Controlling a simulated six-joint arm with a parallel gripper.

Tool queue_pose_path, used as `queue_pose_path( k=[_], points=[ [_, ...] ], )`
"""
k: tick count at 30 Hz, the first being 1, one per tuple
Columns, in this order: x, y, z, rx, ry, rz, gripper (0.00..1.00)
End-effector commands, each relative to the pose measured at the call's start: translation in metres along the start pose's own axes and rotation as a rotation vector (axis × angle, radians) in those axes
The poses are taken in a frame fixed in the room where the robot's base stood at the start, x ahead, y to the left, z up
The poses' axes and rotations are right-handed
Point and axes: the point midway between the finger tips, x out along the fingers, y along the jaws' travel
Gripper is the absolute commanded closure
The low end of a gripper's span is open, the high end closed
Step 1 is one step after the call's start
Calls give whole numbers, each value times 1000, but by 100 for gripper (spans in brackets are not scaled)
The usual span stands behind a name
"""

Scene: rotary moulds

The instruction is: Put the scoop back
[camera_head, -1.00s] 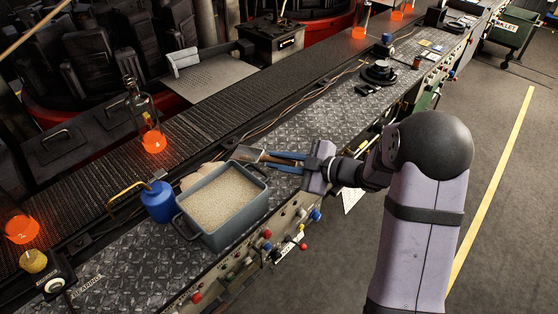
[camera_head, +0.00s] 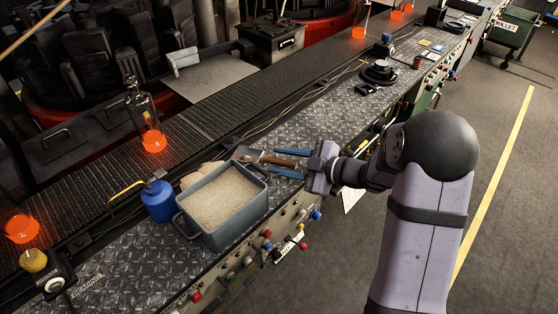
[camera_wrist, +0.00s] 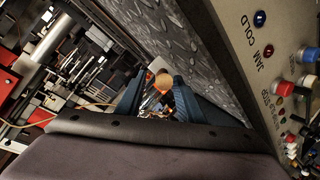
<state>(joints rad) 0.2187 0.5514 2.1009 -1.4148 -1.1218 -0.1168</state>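The scoop (camera_head: 248,154) has a grey metal end and a brown handle (camera_head: 280,161). Its metal end is at the far right corner of a grey bin (camera_head: 228,229) filled with pale grains; I cannot tell whether it rests on the rim or the bench. My gripper (camera_head: 274,160) has its two blue fingers apart, one on each side of the handle, with gaps visible. In the wrist view the open fingers (camera_wrist: 157,98) frame a tan round shape (camera_wrist: 163,81), which may be the handle's end.
A blue can (camera_head: 159,201) with a brass spout stands left of the bin. A glowing bottle (camera_head: 153,141) stands on the conveyor behind. Knobs and buttons (camera_head: 267,236) line the bench's front. The tread plate (camera_head: 330,115) to the right is mostly bare.

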Motion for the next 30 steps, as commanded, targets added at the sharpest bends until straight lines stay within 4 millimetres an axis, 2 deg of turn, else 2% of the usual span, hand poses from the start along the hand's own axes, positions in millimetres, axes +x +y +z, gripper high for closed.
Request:
queue_pose_path(
  k=[12,18,24,30],
  points=[
    [-71,1,1,0,-2,6,66],
    [-98,0,1,-1,-2,4,66],
    [-110,0,0,1,0,1,66],
    [-110,2,2,2,-13,9,66]
  ],
)
